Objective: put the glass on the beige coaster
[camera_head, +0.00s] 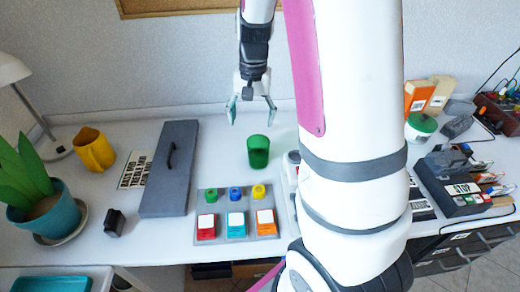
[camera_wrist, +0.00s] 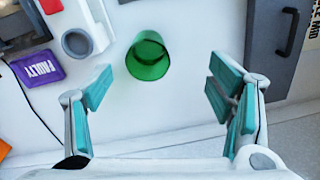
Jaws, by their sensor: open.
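The green glass (camera_head: 258,152) stands upright on the white table, behind the grey tray of coloured blocks. In the wrist view the glass (camera_wrist: 148,58) is seen from above, beyond the fingertips and roughly between them. My gripper (camera_head: 252,114) is open and empty, above and behind the glass, not touching it. Its teal finger pads (camera_wrist: 160,90) are spread wide in the wrist view. I see no beige coaster in either view; my arm hides part of the table right of the glass.
A grey board with a handle (camera_head: 168,178) lies left of the glass. The grey tray (camera_head: 221,231) with coloured blocks is in front. A grey and white device with a round cup (camera_wrist: 80,42) and a purple "FAULTY" label (camera_wrist: 38,68) lie nearby. A yellow mug (camera_head: 95,150) stands farther left.

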